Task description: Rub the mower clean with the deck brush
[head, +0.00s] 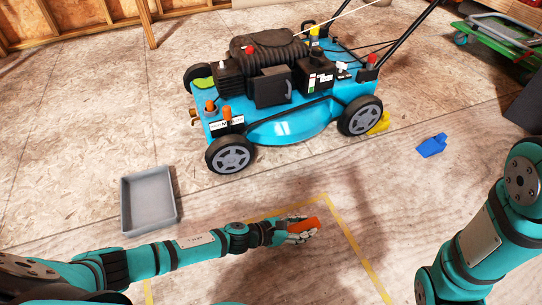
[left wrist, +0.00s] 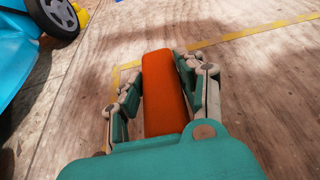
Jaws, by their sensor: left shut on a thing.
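The mower (head: 285,129) stands on the wooden floor at the upper middle of the head view, with a turquoise deck, black engine and grey-hubbed wheels. Its turquoise side and a wheel (left wrist: 53,15) show at the upper left of the left wrist view. My left gripper (head: 298,232) is shut on an orange block (head: 305,224), which may be the deck brush; no bristles show. The block (left wrist: 163,95) sits between the fingers in the left wrist view. The gripper is in front of the mower, apart from it. My right arm shows at the right, but its gripper is out of view.
A grey open tray (head: 149,228) lies left of the mower. A blue piece (head: 432,146) lies on the floor at the right, and a yellow one (head: 381,124) by the mower's wheel. A green cart (head: 500,36) stands at the upper right. Yellow tape (head: 352,240) marks the floor.

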